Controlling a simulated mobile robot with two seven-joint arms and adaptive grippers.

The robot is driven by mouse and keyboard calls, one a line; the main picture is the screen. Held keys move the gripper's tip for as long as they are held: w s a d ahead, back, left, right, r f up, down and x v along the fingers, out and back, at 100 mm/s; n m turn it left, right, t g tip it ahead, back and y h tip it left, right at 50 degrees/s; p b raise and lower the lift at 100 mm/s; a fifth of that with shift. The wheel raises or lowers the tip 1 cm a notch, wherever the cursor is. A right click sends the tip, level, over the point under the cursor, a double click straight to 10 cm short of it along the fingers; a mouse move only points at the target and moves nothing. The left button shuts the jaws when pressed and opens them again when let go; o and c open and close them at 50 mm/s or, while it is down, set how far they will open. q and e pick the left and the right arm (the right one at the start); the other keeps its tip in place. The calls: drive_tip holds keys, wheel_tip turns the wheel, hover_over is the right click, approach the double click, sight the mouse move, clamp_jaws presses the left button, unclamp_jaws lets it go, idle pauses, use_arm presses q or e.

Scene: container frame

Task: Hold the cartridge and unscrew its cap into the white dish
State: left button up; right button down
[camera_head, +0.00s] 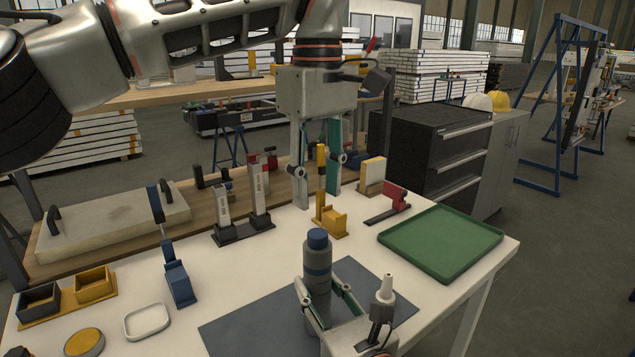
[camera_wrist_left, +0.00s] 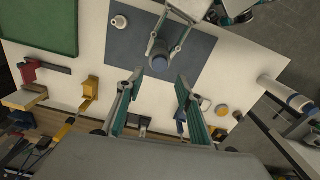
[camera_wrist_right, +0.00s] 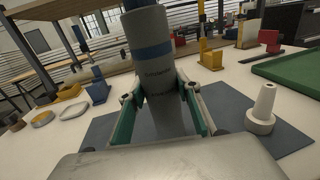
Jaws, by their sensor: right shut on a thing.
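The white dish (camera_head: 147,321) lies empty on the table at the left.
A white nozzle (camera_head: 385,290) stands on the dark mat (camera_head: 250,328) right of the cartridge. A yellow clamp (camera_head: 330,220) stands close to my left gripper. A green tray (camera_head: 440,242) is at the right; a blue clamp (camera_head: 178,280) is near the dish.

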sight(318, 233)
use_arm(q)
drive_tip(key=m, duration=0.5)
drive_tip(key=shift+m, duration=0.3)
drive_tip(key=shift+f, duration=4.05)
